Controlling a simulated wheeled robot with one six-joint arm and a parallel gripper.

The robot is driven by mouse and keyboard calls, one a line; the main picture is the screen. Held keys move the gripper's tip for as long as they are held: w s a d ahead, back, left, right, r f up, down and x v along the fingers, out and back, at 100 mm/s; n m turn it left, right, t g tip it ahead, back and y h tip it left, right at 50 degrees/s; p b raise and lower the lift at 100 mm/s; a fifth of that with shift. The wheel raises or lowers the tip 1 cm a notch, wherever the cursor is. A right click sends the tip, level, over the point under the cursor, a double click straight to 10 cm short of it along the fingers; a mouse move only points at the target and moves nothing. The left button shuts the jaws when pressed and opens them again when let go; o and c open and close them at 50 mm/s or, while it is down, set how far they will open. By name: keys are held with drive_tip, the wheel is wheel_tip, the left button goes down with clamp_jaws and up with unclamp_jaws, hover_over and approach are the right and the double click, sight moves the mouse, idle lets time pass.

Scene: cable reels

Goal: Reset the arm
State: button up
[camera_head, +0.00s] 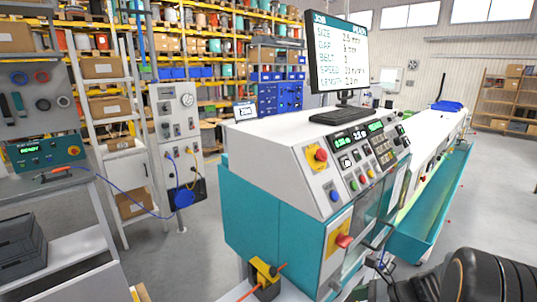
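Part of my own dark arm shows at the bottom right of the head view, a thick black rounded link cut off by the frame edge. Its slimmer dark end, which seems to be my gripper (385,268), reaches left to beside the front of the teal and white machine (268,215). The fingers are small and hard to make out against the machine, so I cannot tell whether they are open or shut. I see nothing clearly held. I cannot tell whether the gripper touches the machine.
The machine carries a monitor (340,52) and a sloped control panel with buttons. A yellow clamp (264,272) with an orange cable is at its lower front. A long teal trough (430,215) runs back right. Shelves with reels and boxes stand behind. Grey floor is open at right.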

drive_tip(key=s+a+r+n+h+b, duration=0.1)
drive_tip(key=s+a+r+n+h, duration=0.2)
drive_tip(key=n, duration=0.8)
drive_tip(key=s+a+r+n+t+h+b, duration=0.1)
drive_tip(key=s+a+r+n+h, duration=0.3)
drive_tip(key=n, duration=0.8)
drive_tip(key=s+h+b, duration=0.1)
drive_tip(key=s+h, duration=0.1)
drive_tip(key=s, duration=0.1)
drive_tip(key=shift+r+n+h+b, duration=0.3)
drive_tip(key=shift+r, duration=0.05)
